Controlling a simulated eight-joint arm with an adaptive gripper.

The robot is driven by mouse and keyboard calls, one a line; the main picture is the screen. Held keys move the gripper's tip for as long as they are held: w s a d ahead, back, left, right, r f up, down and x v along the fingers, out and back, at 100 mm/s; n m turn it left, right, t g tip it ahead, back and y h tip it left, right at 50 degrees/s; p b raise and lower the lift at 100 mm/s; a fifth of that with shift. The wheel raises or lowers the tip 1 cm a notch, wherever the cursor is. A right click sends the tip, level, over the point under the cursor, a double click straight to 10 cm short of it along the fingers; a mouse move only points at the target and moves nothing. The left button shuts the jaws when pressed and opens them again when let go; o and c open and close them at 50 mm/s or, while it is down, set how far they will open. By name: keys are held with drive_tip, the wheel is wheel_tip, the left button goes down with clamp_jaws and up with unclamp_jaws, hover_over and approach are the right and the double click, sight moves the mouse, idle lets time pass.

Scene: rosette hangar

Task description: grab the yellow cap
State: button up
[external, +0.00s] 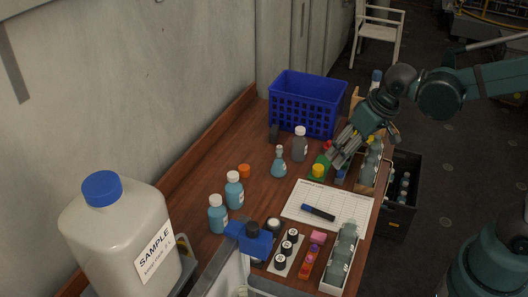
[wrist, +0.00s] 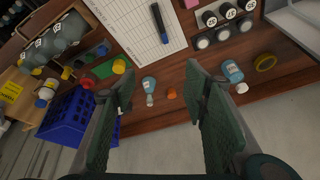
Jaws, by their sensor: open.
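The yellow cap (external: 318,170) sits on the table beside a green item, near the top corner of the white sheet in the external view. In the wrist view the yellow cap (wrist: 119,66) lies on the green tray (wrist: 104,70), just beyond the left finger. My gripper (external: 339,158) is above the table, to the right of and above the cap in the external view. In the wrist view my gripper (wrist: 158,85) has its fingers wide apart with nothing held between them.
A blue crate (external: 305,112) stands at the back. A white sheet (external: 300,205) holds a marker (external: 318,212). A crate of bottles (external: 368,170) stands right of the cap.

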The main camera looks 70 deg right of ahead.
drive_tip(key=w+d+f+m+g, duration=0.2)
drive_tip(key=w+d+f+m, duration=0.2)
drive_tip(key=w+d+f, duration=0.4)
drive_tip(key=m+g+p, duration=0.1)
drive_tip(key=m+g, duration=0.1)
drive_tip(key=m, duration=0.2)
approach(318, 167)
drive_tip(key=shift+s+a+f, duration=0.25)
drive_tip(key=shift+a+f, duration=0.05)
drive_tip(key=shift+f, duration=0.3)
drive_tip(key=shift+d+f, duration=0.45)
drive_tip(key=shift+f, duration=0.1)
drive_tip(key=shift+w+d+f, duration=0.1)
drive_tip(key=shift+f, duration=1.2)
drive_tip(key=shift+f, duration=0.15)
drive_tip(key=shift+w+d+f, duration=0.1)
drive_tip(key=shift+d+f, duration=0.05)
drive_tip(key=shift+f, duration=1.1)
drive_tip(key=shift+w+d+f, duration=0.1)
drive_tip(key=shift+d+f, duration=0.05)
drive_tip(key=shift+f, duration=1.05)
drive_tip(key=c, duration=0.7)
